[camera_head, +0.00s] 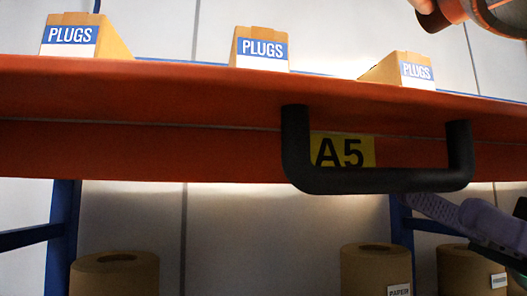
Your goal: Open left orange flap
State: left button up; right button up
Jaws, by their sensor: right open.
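A wide orange flap (150,150) spans the view from the left edge to the right. A black bar handle (375,180) is fixed to its front, beside a yellow "A5" label (343,151). I cannot tell how far the flap is tilted. My right gripper (437,209) shows only in part at the lower right, below and behind the right end of the handle. It is open and appears apart from the handle; its tips are partly hidden. My left gripper is not in view.
Boxes marked "PLUGS" (264,49) stand in a row above the orange flap. Brown paper rolls (114,275) stand below it, between blue posts (62,225). An orange and brown round part (450,12) is cut off at the top right.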

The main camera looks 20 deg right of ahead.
aim_at(400, 183)
jog(key=p+x, duration=0.1)
jog(key=x, duration=0.1)
jog(key=p+x, duration=0.1)
jog(key=x, duration=0.1)
jog(key=shift+a+r+p, duration=0.2)
jog(key=shift+r+p, duration=0.15)
jog(key=shift+r, duration=0.05)
jog(key=shift+w+a, duration=0.1)
jog(key=shift+a, duration=0.45)
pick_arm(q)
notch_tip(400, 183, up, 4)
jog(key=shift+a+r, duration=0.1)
pick_arm(e)
grip_shut()
